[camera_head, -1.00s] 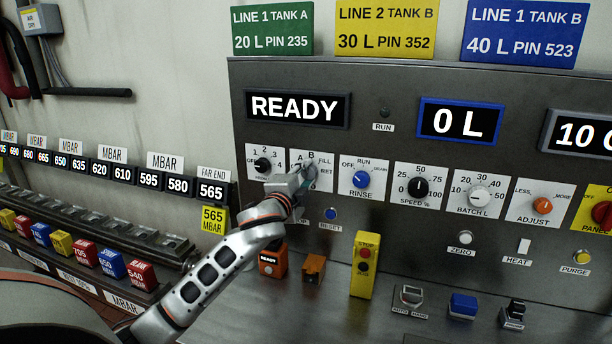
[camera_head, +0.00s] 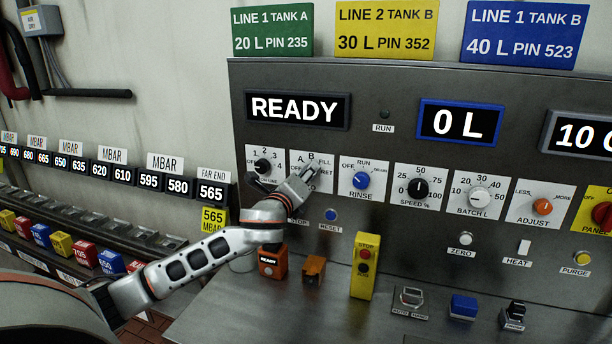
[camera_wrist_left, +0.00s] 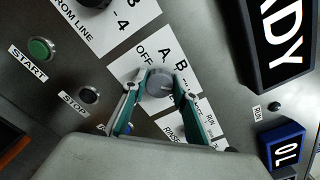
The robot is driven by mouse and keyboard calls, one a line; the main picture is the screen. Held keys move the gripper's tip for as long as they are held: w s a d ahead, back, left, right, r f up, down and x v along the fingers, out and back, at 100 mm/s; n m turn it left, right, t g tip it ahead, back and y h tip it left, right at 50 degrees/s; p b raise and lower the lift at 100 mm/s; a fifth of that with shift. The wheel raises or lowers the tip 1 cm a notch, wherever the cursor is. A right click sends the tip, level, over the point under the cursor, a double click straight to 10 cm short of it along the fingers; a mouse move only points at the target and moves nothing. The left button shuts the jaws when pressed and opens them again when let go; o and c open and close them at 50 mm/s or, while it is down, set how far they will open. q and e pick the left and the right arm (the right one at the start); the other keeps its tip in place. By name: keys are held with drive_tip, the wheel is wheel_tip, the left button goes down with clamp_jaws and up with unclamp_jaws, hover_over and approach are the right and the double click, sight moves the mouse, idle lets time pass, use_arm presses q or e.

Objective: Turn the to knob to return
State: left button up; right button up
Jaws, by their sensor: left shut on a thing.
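The grey "TO" knob (camera_wrist_left: 159,84) sits on a white plate (camera_head: 299,157) marked A, B, FILL and RET, second from the left in the dial row; OFF also shows in the left wrist view. My left gripper (camera_head: 309,172) covers the knob in the head view. In the left wrist view its two teal-edged fingers (camera_wrist_left: 159,92) stand on either side of the knob, shut on it. I cannot tell which mark the knob points at. My right gripper is not in view.
The black FROM LINE knob (camera_head: 263,165) is close on the left and the blue RINSE knob (camera_head: 361,180) close on the right. Below are the green START button (camera_wrist_left: 41,48) and the dark STOP button (camera_wrist_left: 89,95). The display reads READY (camera_head: 295,108).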

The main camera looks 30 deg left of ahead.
use_arm(q)
drive_tip(key=shift+d+r+m, duration=0.1)
drive_tip(key=shift+m, duration=4.5)
drive_tip(key=o, duration=1.1)
drive_tip(key=v, duration=1.2)
